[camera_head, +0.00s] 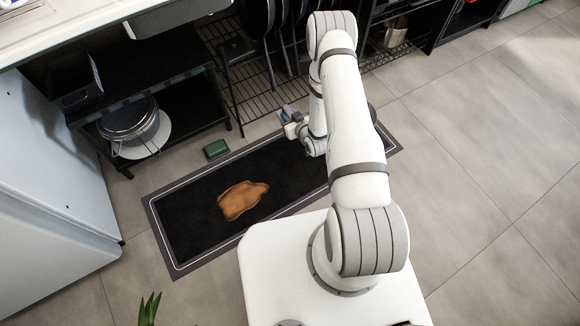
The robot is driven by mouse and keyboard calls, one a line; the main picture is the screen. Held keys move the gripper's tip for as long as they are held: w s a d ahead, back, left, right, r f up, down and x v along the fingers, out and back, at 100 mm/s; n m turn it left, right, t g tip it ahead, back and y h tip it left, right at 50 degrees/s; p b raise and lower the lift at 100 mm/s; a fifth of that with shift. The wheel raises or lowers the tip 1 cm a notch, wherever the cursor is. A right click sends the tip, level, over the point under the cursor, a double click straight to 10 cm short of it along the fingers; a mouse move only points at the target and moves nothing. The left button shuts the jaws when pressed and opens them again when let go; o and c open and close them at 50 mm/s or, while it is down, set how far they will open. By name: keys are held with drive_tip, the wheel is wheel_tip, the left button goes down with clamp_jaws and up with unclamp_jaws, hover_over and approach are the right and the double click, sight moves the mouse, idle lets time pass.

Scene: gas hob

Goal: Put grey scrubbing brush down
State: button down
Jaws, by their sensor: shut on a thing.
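My gripper (292,122) is at the far end of my white arm, above the back edge of the dark mat, partly hidden by the arm's wrist. It is shut on a small blue-grey thing (287,111), which appears to be the grey scrubbing brush. The brush is small in this view and its bristles cannot be made out. The gap between it and the floor or mat is hard to judge.
A black shelf with a pot (130,120) and a wire rack (255,100) stand behind. Floor at right is clear.

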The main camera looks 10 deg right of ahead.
drive_tip(key=shift+y, duration=0.4)
drive_tip(key=f+b, duration=0.3)
drive_tip(key=f, duration=0.4)
drive_tip(key=s+f+b, duration=0.1)
drive_tip(key=f+b, duration=0.2)
drive_tip(key=f, duration=0.4)
drive_tip(key=f+b, duration=0.3)
drive_tip(key=f, duration=0.4)
drive_tip(key=shift+s+a+f, duration=0.15)
drive_tip(key=shift+s+f, duration=0.2)
drive_tip(key=shift+f, duration=0.05)
drive_tip(key=shift+r, duration=0.1)
drive_tip(key=c, duration=1.2)
unclamp_jaws()
